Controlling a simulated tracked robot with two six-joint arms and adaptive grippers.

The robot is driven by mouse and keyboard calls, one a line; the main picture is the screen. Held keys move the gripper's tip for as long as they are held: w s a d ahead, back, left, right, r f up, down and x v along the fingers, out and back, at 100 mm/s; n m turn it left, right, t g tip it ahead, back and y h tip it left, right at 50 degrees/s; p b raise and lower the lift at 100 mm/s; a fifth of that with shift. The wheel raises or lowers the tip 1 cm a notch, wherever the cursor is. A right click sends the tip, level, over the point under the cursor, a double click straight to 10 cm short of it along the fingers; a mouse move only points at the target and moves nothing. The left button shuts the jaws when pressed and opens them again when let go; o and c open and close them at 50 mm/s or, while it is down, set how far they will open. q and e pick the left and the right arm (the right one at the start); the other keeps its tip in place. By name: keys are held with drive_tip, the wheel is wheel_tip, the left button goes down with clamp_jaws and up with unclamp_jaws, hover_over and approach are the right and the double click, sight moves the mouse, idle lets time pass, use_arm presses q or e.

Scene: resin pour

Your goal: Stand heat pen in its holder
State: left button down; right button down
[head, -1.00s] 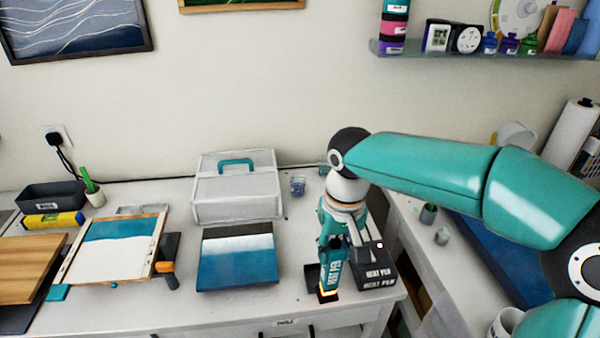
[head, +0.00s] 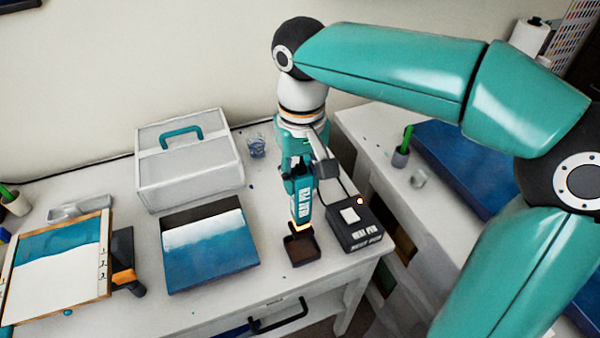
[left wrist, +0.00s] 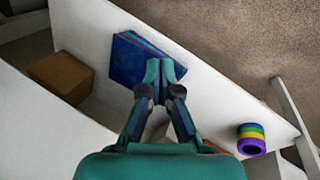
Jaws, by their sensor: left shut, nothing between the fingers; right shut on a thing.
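The heat pen (head: 302,201), teal and dark with a white label and a glowing orange ring near its lower end, is upright in the head view. My right gripper (head: 300,172) is shut around its upper part from above. The small dark square holder (head: 302,248), brownish inside, sits on the table directly below. The pen's lower end overlaps the holder's far rim in the picture; I cannot tell whether it is inside or just above. My left gripper (left wrist: 160,72) shows only in the left wrist view, shut and empty.
The black heat pen station (head: 354,226) stands just right of the holder. A blue-and-white painted panel (head: 210,252) lies to the left, with a white case (head: 190,165) behind. The left wrist view shows a blue item (left wrist: 128,62), brown block (left wrist: 60,78) and coloured rolls (left wrist: 251,139).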

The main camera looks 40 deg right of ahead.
sight(302, 166)
drive_tip(key=shift+s+f+b, duration=0.15)
drive_tip(key=shift+f+b, duration=1.1)
drive_tip(key=shift+f, duration=0.3)
drive_tip(key=shift+f+b, duration=1.85)
drive_tip(key=shift+f, duration=0.6)
drive_tip(key=c, duration=0.7)
unclamp_jaws()
wheel_tip(302, 166, up, 12)
drive_tip(key=shift+d, duration=0.1)
